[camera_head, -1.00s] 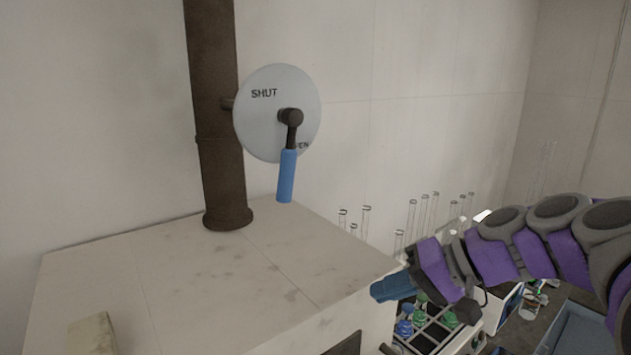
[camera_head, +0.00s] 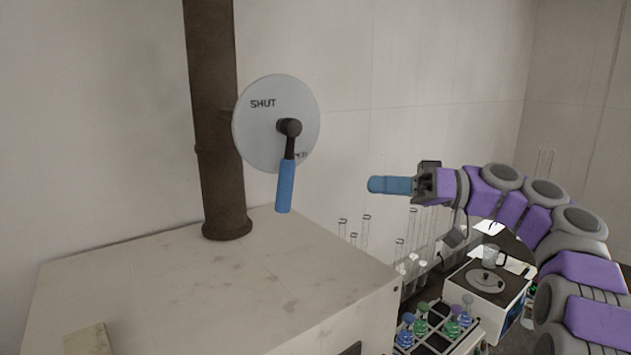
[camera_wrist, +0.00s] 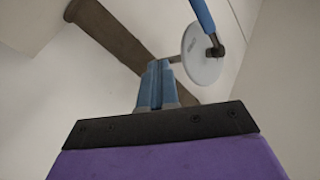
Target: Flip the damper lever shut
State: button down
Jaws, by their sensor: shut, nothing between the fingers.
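The damper lever (camera_head: 286,184) has a dark pivot and a blue handle that hangs down, tilted slightly left at its lower end. It sits on a round pale plate (camera_head: 262,130) marked SHUT at the upper left. A second marking at the lower right is partly hidden by the lever. The plate is fixed to a brown pipe (camera_head: 222,150). My gripper (camera_head: 372,185) has blue fingers, is shut and empty, and points left. It is apart from the lever, to its right at about the handle's height. In the wrist view the lever handle (camera_wrist: 203,14) shows at the top, beyond the fingers (camera_wrist: 157,66).
A pale stone-topped block (camera_head: 200,290) stands below the pipe and lever. Glass tubes (camera_head: 365,230), a rack of coloured flasks (camera_head: 430,325) and a white device with a dark top (camera_head: 490,285) are at the lower right. The air between gripper and lever is clear.

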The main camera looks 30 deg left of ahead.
jog(key=shift+s+d+r+n+g+h, duration=0.15)
jog(key=shift+s+d+n+g, duration=0.3)
jog(key=shift+n+g, duration=0.65)
jog(key=shift+s+d+r+n+g+h, duration=0.15)
jog(key=shift+s+d+n+g, duration=0.3)
jog(key=shift+n, duration=1.2)
jog(key=shift+s+d+n+g+h, duration=0.25)
jog(key=shift+d+n+g, duration=0.45)
jog(key=shift+n, duration=0.65)
jog(key=shift+a, duration=0.15)
jog(key=shift+s, duration=0.1)
